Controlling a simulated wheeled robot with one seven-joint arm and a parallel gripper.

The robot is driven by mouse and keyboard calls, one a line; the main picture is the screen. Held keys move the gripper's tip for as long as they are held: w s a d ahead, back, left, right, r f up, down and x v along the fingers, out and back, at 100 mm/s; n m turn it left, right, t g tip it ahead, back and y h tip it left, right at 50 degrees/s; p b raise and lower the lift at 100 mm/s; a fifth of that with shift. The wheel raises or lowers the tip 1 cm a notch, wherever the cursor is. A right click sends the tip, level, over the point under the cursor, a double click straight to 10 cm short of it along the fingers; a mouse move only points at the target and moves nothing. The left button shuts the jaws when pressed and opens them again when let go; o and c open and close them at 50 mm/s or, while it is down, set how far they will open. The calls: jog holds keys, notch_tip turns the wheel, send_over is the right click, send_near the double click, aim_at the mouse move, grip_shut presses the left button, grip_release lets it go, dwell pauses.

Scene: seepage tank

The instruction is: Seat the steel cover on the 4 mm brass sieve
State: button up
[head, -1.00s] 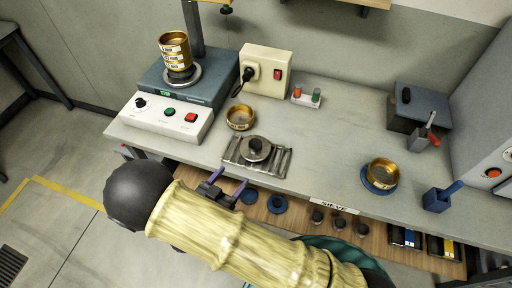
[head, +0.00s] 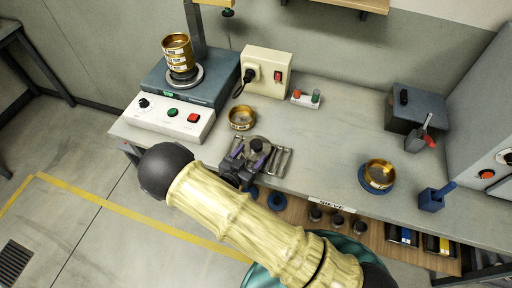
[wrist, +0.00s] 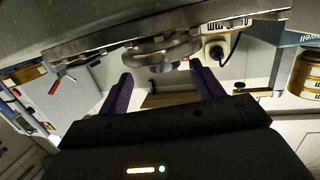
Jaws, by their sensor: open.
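The steel cover (head: 266,141), a round grey disc with a black knob, sits on a slatted metal rack (head: 283,162) near the bench's front edge. It also shows in the wrist view (wrist: 160,55), beyond and between the fingers. My gripper (head: 250,157) is open, its purple fingers at the near side of the cover; I cannot tell whether they flank the knob. Brass sieves: one (head: 241,117) stands on the bench behind the rack, another (head: 380,173) on a blue ring at right, and several are stacked (head: 178,54) on the shaker. I cannot read which is 4 mm.
The shaker with its control panel (head: 168,117) stands at left, a cream switch box (head: 266,74) behind. A grey box (head: 416,109), a scoop (head: 420,138) and a blue holder (head: 432,199) stand at right. The bench middle is clear. A lower wooden shelf (head: 292,211) holds weights.

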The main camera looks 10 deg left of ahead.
aim_at(255, 145)
jog(key=shift+w+r+p, duration=0.2)
jog(key=shift+w+p, duration=0.2)
jog(key=shift+w, duration=0.1)
jog(key=p+x, duration=0.1)
jog(key=x, duration=0.2)
jog(key=shift+w+r+p, duration=0.15)
jog(key=shift+w+p, duration=0.2)
jog(key=shift+p, duration=0.05)
jog(key=shift+w+f, duration=0.2)
jog(key=shift+w, duration=0.15)
jog(key=c, duration=1.2)
